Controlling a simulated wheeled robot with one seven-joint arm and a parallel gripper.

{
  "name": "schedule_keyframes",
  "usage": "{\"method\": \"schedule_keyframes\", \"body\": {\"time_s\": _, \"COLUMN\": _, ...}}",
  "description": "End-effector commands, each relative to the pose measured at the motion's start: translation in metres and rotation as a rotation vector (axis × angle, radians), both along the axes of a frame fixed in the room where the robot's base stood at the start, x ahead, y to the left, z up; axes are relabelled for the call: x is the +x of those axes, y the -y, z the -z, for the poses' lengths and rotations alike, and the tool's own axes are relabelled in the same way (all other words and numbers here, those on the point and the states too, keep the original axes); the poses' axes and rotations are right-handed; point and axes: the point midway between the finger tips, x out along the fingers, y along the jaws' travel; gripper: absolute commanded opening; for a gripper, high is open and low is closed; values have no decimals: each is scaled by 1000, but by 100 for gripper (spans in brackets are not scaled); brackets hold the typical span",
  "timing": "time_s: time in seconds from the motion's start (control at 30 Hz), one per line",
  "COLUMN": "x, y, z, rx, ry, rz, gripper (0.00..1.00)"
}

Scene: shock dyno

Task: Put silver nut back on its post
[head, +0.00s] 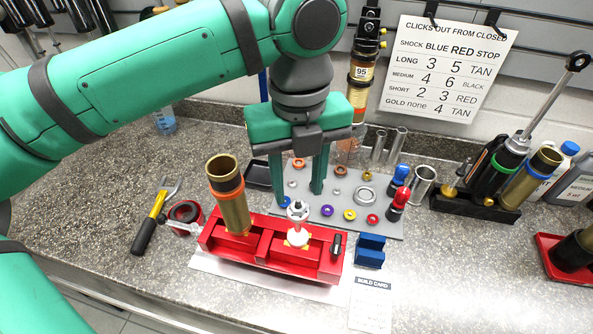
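My gripper (299,196) points down over the grey parts mat (390,222), its two green fingers well apart with nothing visibly held. A small silver piece (292,184) shows between the fingers, further back on the mat; another small silver piece (337,192) lies right of them. I cannot tell whether either is the silver nut. A silver, nut-like piece (298,209) tops a white upright part (298,236) in the red vise (280,258), just in front of the fingers. I cannot tell which post is the nut's own.
A gold cylinder (230,195) stands upright at the vise's left. A blue block (371,251) is right of the vise. A yellow-black tool (152,220) lies left.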

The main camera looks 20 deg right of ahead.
Motion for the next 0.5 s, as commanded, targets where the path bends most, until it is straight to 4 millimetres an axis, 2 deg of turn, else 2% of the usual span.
{"method": "schedule_keyframes", "body": {"time_s": 0.3, "x": 0, "y": 0, "z": 31, "rx": 1, "ry": -1, "rz": 0, "gripper": 40}}
{"method": "schedule_keyframes", "body": {"time_s": 0.5, "x": 0, "y": 0, "z": 43, "rx": -1, "ry": -1, "rz": 0, "gripper": 40}}
